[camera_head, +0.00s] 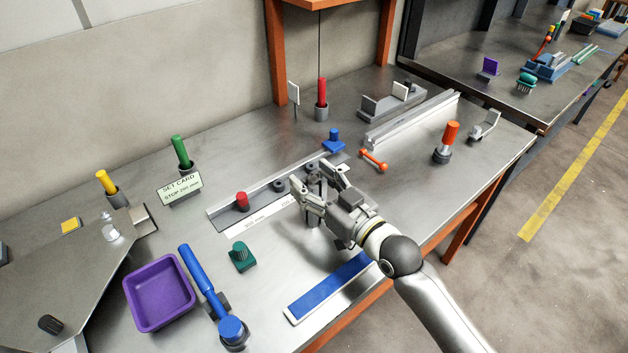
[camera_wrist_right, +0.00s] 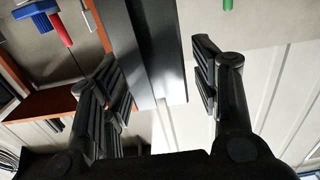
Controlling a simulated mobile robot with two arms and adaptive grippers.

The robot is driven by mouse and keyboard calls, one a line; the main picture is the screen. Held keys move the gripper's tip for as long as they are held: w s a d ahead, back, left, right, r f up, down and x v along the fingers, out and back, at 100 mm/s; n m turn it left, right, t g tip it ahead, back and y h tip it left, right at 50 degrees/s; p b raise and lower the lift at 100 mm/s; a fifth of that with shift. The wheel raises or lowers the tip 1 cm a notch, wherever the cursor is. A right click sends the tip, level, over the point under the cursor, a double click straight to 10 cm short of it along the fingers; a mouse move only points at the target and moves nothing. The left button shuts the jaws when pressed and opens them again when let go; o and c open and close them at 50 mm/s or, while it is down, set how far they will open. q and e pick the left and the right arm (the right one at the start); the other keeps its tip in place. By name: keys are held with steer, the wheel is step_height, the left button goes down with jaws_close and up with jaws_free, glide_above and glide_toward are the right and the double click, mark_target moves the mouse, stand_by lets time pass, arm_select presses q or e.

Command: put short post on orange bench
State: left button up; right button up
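The orange bench has a bare metal top (camera_head: 400,205) and orange legs and frame. I cannot tell which piece is the short post. Upright candidates are a red post (camera_head: 321,92) in a grey holder, a green post (camera_head: 180,150), a yellow post (camera_head: 106,181), an orange post (camera_head: 448,134) and a short red knob (camera_head: 242,201) on the rail. My right gripper (camera_head: 314,180) is over the middle of the bench by the rail, fingers apart. In the right wrist view its fingers (camera_wrist_right: 165,85) are spread, with a dark bar showing beyond. My left gripper is out of view.
A purple tray (camera_head: 160,292), a blue handled tool (camera_head: 197,270), a green knobbed block (camera_head: 241,257) and a blue strip (camera_head: 328,287) lie at the front. A silver rail (camera_head: 413,120) and an orange dumbbell-shaped part (camera_head: 374,160) lie behind. Another bench (camera_head: 460,70) stands at back right.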

steer(key=shift+r, duration=0.2)
steer(key=shift+s+d+f, duration=0.1)
steer(key=shift+s+d, duration=0.05)
steer(key=shift+s, duration=0.05)
steer(key=v, duration=1.1)
steer(key=shift+s+d+b, duration=0.15)
steer(key=shift+s+b, duration=0.05)
steer(key=shift+b, duration=0.2)
